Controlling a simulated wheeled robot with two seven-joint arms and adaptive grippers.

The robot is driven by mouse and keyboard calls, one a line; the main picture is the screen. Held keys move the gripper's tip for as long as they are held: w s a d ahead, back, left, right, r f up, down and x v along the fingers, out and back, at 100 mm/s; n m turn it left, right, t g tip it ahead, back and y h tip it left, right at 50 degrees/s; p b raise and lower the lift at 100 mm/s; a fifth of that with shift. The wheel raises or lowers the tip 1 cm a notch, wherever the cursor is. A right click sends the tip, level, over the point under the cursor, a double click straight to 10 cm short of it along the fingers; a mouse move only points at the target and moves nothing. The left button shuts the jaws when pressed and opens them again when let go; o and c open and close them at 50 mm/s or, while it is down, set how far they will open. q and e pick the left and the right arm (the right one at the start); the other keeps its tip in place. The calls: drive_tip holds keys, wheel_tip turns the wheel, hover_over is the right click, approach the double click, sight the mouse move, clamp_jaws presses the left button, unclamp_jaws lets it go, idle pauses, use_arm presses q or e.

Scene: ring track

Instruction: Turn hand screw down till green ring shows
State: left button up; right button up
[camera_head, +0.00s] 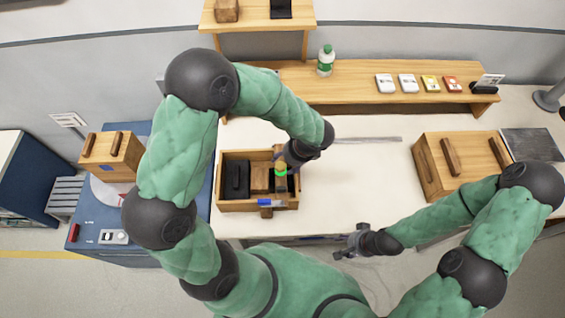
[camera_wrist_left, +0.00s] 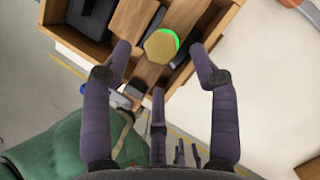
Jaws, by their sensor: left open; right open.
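The hand screw (camera_wrist_left: 161,46) has a tan, many-sided head in the left wrist view, with a bright green ring showing along its upper right edge. In the head view the green ring (camera_head: 281,173) shows just below my left gripper (camera_head: 282,164). The screw stands at the right part of an open wooden box (camera_head: 232,205) on the white table. My left gripper is open, with its fingertips (camera_wrist_left: 160,58) on either side of the screw head and apart from it. My right gripper (camera_head: 350,243) is open and empty near the table's front edge.
The box also holds a black block (camera_head: 237,179). A blue-ended item (camera_head: 265,202) lies at its front edge. A larger wooden box (camera_head: 430,178) stands at the right. A shelf behind holds a bottle (camera_head: 325,62) and small cards. The middle of the table (camera_head: 350,185) is clear.

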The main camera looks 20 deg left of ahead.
use_arm(q)
drive_tip(key=v, duration=0.7)
drive_tip(key=shift+r, duration=0.3)
